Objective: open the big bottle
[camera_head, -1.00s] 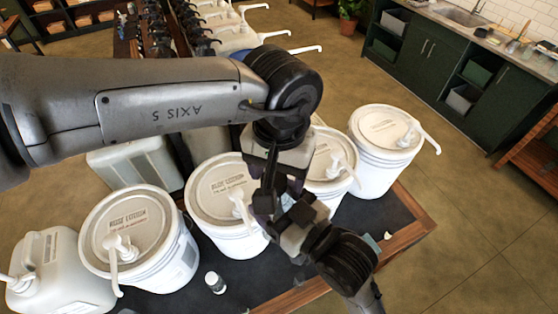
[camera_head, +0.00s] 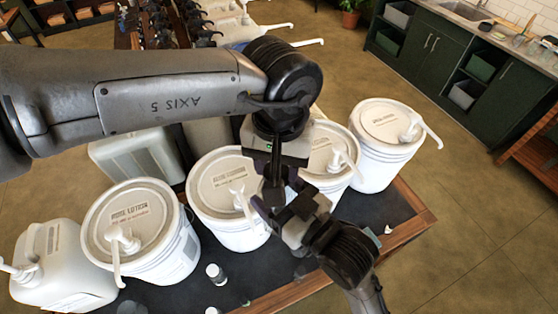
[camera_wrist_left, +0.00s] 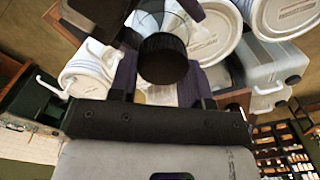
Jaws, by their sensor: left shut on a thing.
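My left gripper (camera_head: 273,190) points down over the front of the table, close against my right gripper (camera_head: 292,218). In the left wrist view, a dark round cap-like piece (camera_wrist_left: 163,60) sits between the purple-padded fingers of my left gripper (camera_wrist_left: 158,85). It appears to be the top of the big bottle, and the left fingers are shut on it. The bottle's body is mostly hidden by the two grippers. My right gripper comes in from the lower right beside it; its jaws are too hidden to read.
White pump buckets (camera_head: 140,225), (camera_head: 228,195), (camera_head: 390,140) stand along the table (camera_head: 415,225) behind and beside the grippers. A white jug (camera_head: 60,262) is at the left.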

